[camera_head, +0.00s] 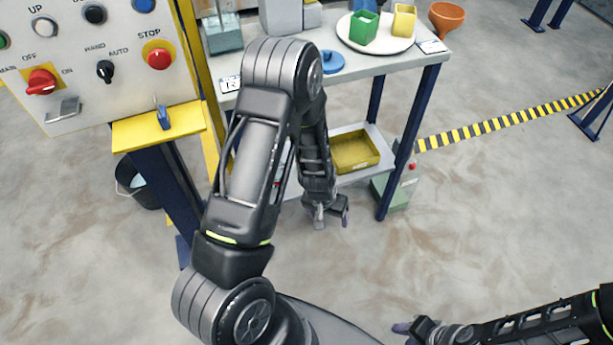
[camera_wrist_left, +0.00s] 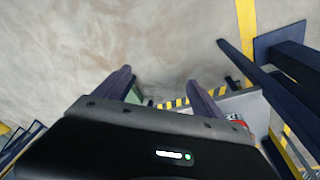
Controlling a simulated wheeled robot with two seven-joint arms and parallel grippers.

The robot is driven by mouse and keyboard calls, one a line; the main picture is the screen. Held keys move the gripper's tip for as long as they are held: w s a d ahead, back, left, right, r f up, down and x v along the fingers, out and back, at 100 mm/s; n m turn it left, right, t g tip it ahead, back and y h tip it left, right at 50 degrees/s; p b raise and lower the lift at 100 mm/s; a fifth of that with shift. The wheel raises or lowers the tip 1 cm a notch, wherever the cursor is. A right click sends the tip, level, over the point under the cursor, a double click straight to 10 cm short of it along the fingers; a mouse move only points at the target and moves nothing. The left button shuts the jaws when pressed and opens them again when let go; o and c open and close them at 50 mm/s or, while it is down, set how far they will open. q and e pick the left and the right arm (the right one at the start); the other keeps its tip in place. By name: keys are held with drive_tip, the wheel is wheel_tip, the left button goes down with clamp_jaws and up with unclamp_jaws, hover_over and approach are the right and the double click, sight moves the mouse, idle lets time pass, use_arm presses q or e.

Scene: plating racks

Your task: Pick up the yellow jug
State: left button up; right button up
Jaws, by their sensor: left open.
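A small yellow vessel (camera_head: 403,22), which looks like the yellow jug, stands on a round white plate (camera_head: 376,44) on the upper shelf of a rack, at the top of the head view. A green vessel (camera_head: 363,27) stands just left of it on the same plate. My left gripper (camera_head: 331,214) hangs low in front of the rack, well below and apart from the yellow vessel.
The rack's upper shelf (camera_head: 395,64) also bears a blue lid-like piece (camera_head: 331,62) and an orange funnel (camera_head: 447,18). A yellow tray (camera_head: 355,152) lies on the lower shelf. A control panel (camera_head: 100,55) stands left, a dark bucket (camera_head: 137,183) below it.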

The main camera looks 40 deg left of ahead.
use_arm(q)
drive_tip(key=shift+o, duration=1)
drive_tip(key=w+a+t+y+b, duration=0.1)
drive_tip(key=w+a+b, duration=0.4)
drive_tip(key=w+a, duration=0.3)
drive_tip(key=a, duration=0.3)
drive_tip(key=shift+w+f+n, duration=0.3)
drive_tip(key=shift+n, duration=0.1)
drive_tip(key=w+a+r+y+b, duration=0.1)
drive_tip(key=w+a+r+b, duration=0.1)
drive_tip(key=w+a+b, duration=0.2)
drive_tip(key=w+a, duration=0.1)
drive_tip(key=a, duration=0.2)
drive_tip(key=shift+t, duration=0.4)
use_arm(e)
wheel_tip(320, 180, down, 12)
drive_tip(key=shift+w+a+f, duration=0.2)
drive_tip(key=shift+w+a, duration=0.2)
drive_tip(key=shift+w, duration=0.05)
